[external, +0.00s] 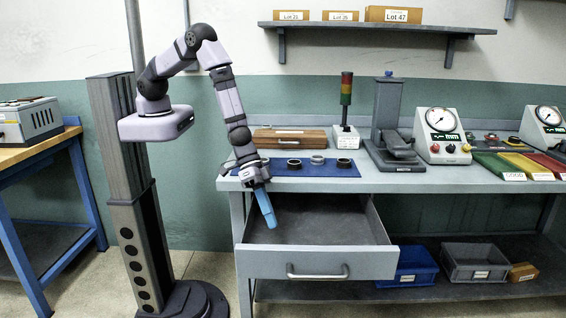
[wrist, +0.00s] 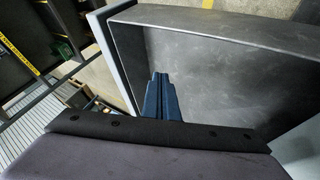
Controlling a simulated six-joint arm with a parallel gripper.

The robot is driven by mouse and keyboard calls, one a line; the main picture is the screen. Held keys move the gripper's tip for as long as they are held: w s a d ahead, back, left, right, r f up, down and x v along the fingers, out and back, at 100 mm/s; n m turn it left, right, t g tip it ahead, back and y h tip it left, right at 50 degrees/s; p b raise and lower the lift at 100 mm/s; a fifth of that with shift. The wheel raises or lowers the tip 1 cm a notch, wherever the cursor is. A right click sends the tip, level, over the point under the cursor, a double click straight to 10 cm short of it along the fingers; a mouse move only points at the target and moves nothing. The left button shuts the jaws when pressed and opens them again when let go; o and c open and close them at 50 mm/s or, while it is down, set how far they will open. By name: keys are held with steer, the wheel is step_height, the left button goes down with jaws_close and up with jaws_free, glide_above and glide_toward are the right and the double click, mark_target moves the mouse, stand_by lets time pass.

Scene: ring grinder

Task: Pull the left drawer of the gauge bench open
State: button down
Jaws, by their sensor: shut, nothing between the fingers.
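The left drawer (external: 318,262) of the gauge bench (external: 411,180) stands pulled well out in the external view, its grey interior exposed and empty as far as I can see. Its metal handle (external: 317,271) is on the front panel. My gripper (external: 268,217) points down at the drawer's left side, with blue fingers shut and empty, apart from the handle. In the wrist view the shut blue fingers (wrist: 161,98) show against the drawer's bare interior (wrist: 215,75). The handle is not visible in the wrist view.
On the bench top are a blue mat (external: 307,169) with several rings, a wooden case (external: 289,138), a signal light (external: 346,110), a gauge stand (external: 389,130) and dial gauges (external: 442,135). Blue (external: 413,265) and grey bins (external: 480,263) sit on the lower shelf, right of the drawer.

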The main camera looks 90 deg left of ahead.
steer(key=shift+v, duration=2.45)
steer(key=a+r+y, duration=0.1)
steer(key=a+r, duration=0.1)
steer(key=a, duration=0.5)
steer(key=s+a+r+y, duration=0.1)
steer(key=a+r+y, duration=0.1)
steer(key=a, duration=0.4)
steer(key=s+a+r+n+y, duration=0.1)
steer(key=a+r+y, duration=0.1)
steer(key=a+r, duration=0.2)
steer(key=shift+s+a, duration=0.2)
steer(key=shift+a, duration=1.6)
steer(key=s+a+r+g, duration=0.2)
steer(key=s+a, duration=0.2)
steer(key=s, duration=0.4)
steer(key=s+a+r+g, duration=0.2)
steer(key=s+a+r, duration=0.1)
steer(key=s, duration=0.6)
steer(key=shift+a+g+y, duration=0.3)
steer(key=shift+a+y, duration=0.1)
